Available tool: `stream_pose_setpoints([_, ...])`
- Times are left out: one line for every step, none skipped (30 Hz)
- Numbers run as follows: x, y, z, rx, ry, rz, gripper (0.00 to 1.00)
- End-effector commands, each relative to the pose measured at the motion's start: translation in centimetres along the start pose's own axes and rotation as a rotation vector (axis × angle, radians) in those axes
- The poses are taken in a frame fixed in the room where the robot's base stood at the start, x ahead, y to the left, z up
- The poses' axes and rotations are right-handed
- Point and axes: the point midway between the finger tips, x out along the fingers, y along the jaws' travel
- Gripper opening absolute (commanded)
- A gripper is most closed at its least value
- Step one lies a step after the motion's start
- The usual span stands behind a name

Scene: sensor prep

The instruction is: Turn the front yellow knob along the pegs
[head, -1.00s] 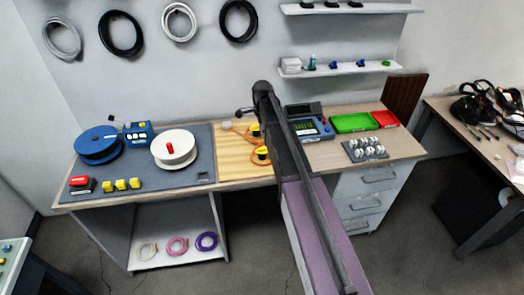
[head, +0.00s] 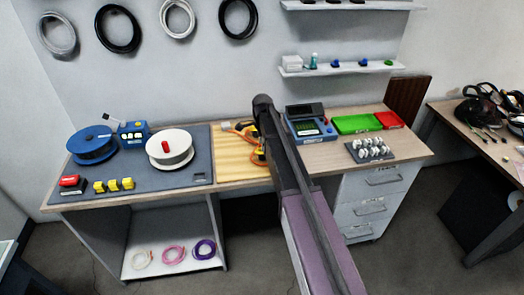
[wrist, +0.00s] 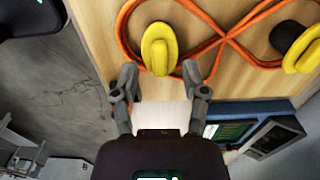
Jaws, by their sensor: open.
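The front yellow knob (wrist: 158,50) stands on the wooden board (wrist: 105,25), near the board's front edge, with an orange cable (wrist: 213,37) around it. In the head view the front knob (head: 260,154) is partly covered by my arm. The other yellow knob (wrist: 300,52) is at the right of the wrist view, with a black part beside it. My gripper (wrist: 160,77) is open and empty. Its two fingertips are on either side of the front knob's near end; I cannot tell whether they touch it. In the head view my gripper is hidden behind my arm.
A blue device with a screen (head: 309,124) stands right of the board and shows close to my gripper in the wrist view (wrist: 235,128). A grey mat (head: 135,174) with cable reels lies to the left. Green (head: 352,123) and red trays are farther right.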

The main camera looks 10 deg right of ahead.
Motion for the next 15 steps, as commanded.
stream_pose_setpoints([0.64, 0.0, 0.0, 0.0, 0.0, 0.0, 0.57])
stream_pose_setpoints([0.78, 0.0, 0.0, 0.0, 0.0, 0.0, 0.57])
stream_pose_setpoints([0.94, 0.0, 0.0, 0.0, 0.0, 0.0, 0.57])
stream_pose_setpoints([1.04, 0.0, 0.0, 0.0, 0.0, 0.0, 0.57])
stream_pose_setpoints([1.13, 0.0, 0.0, 0.0, 0.0, 0.0, 0.57])
stream_pose_setpoints([1.23, 0.0, 0.0, 0.0, 0.0, 0.0, 0.57])
stream_pose_setpoints([1.29, 0.0, 0.0, 0.0, 0.0, 0.0, 0.57])
stream_pose_setpoints([1.33, 0.0, -0.01, 0.0, 0.0, 0.0, 0.57])
stream_pose_setpoints([1.37, 0.0, -0.01, 0.0, 0.0, 0.0, 0.57])
stream_pose_setpoints([1.39, 0.0, -0.01, 0.0, 0.0, 0.0, 0.57])
stream_pose_setpoints([1.4, 0.0, -0.01, 0.0, 0.0, 0.0, 0.57])
stream_pose_setpoints([1.4, 0.0, -0.01, 0.0, 0.0, 0.0, 0.57])
stream_pose_setpoints([1.4, 0.0, -0.01, 0.0, 0.0, 0.0, 0.57])
stream_pose_setpoints([1.39, 0.0, -0.01, 0.0, 0.0, 0.0, 0.57])
stream_pose_setpoints([1.38, 0.0, -0.01, 0.0, 0.0, 0.0, 0.57])
